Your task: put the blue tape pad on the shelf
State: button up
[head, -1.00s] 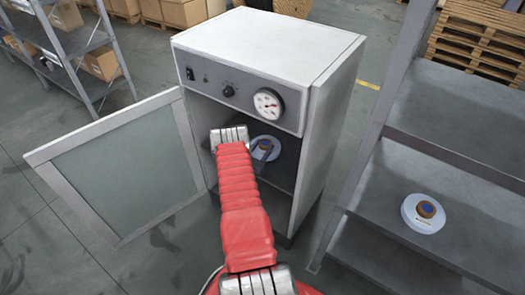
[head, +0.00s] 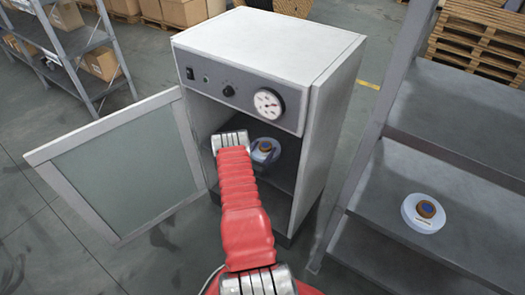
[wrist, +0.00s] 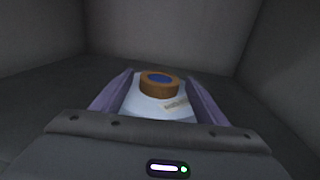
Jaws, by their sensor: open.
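A white round pad (head: 266,143) with a brown ring and a blue centre sits inside the open cabinet. The pad's lower front is hidden by my gripper's body. In the head view my gripper (head: 262,153) reaches into the cabinet, partly hiding the pad. The grey shelf (head: 385,215) stands at the right.
A similar white pad (head: 423,213) with a brown ring lies on the shelf's lower board, with bare room around it. The cabinet (head: 335,130) has close side walls and its door (head: 112,165) swung open to the left. An upper shelf board (head: 465,120) overhangs behind.

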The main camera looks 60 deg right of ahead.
jog(key=a, duration=1.2)
jog(key=shift+w, duration=0.25)
jog(key=shift+r, duration=0.1)
dwell(0.4)
